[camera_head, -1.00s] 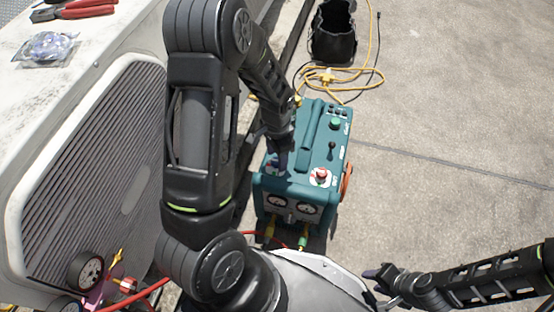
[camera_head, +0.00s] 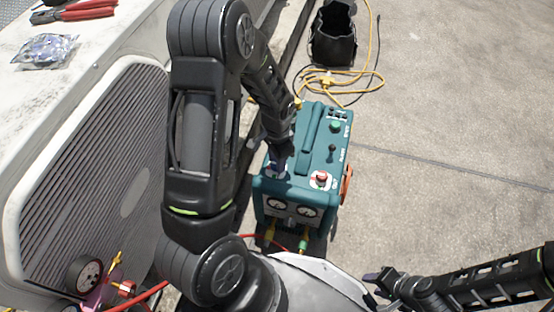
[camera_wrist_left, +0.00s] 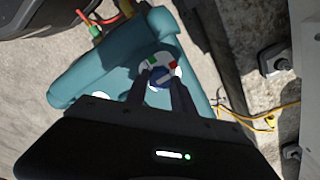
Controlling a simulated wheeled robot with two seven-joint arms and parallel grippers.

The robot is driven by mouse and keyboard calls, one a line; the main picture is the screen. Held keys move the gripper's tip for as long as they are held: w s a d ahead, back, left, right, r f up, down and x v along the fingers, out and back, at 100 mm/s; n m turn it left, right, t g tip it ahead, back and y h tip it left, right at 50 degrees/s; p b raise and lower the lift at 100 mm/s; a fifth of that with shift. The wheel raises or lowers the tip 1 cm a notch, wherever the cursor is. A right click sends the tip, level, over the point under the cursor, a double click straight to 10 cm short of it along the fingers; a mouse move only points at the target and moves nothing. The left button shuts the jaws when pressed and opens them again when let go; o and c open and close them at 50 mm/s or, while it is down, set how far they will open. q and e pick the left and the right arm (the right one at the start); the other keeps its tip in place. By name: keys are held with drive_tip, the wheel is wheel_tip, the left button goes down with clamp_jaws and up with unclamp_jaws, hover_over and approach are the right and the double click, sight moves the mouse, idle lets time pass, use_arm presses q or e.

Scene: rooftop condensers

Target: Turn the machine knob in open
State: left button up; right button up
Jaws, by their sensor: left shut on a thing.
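The teal machine (camera_head: 312,150) stands on the concrete, with two gauges on its front, a red button and a green button on top. It also shows in the left wrist view (camera_wrist_left: 100,68). The blue machine knob (camera_wrist_left: 160,78) sits on a round white plate with green and red marks. My left gripper (camera_head: 277,170) is lowered over the machine's top left corner, and in the wrist view its fingers (camera_wrist_left: 164,84) are shut on the knob. The arm partly hides the knob in the head view. My right gripper (camera_head: 376,281) is at the lower right, away from the machine; its jaw gap is unclear.
A large condenser (camera_head: 100,150) with a grille fills the left side. Red-handled pliers (camera_head: 85,11) and a plastic bag (camera_head: 46,50) lie on it. A black bag (camera_head: 334,35) and yellow cable (camera_head: 345,80) lie behind the machine. Concrete at right is clear.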

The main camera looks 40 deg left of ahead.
use_arm(q)
drive_tip(key=shift+n, duration=0.3)
clamp_jaws()
use_arm(e)
drive_tip(key=shift+r, duration=0.2)
use_arm(q)
drive_tip(key=shift+r+n+p, duration=0.1)
drive_tip(key=shift+n+p, duration=0.65)
drive_tip(key=shift+n, duration=0.45)
drive_tip(key=n+p, duration=0.2)
drive_tip(key=n, duration=0.2)
drive_tip(key=n+p, duration=0.2)
drive_tip(key=n, duration=0.4)
drive_tip(key=shift+a, duration=0.1)
drive_tip(key=shift+n+p, duration=1.05)
drive_tip(key=shift+n, duration=0.95)
use_arm(e)
wheel_tip(320, 180, up, 7)
drive_tip(key=s+a, duration=0.1)
drive_tip(key=shift+s+r+g, duration=0.15)
drive_tip(key=shift+s+g, duration=0.15)
drive_tip(key=shift+s, duration=0.05)
drive_tip(key=shift+a, duration=0.1)
use_arm(q)
drive_tip(key=o, duration=1.1)
unclamp_jaws()
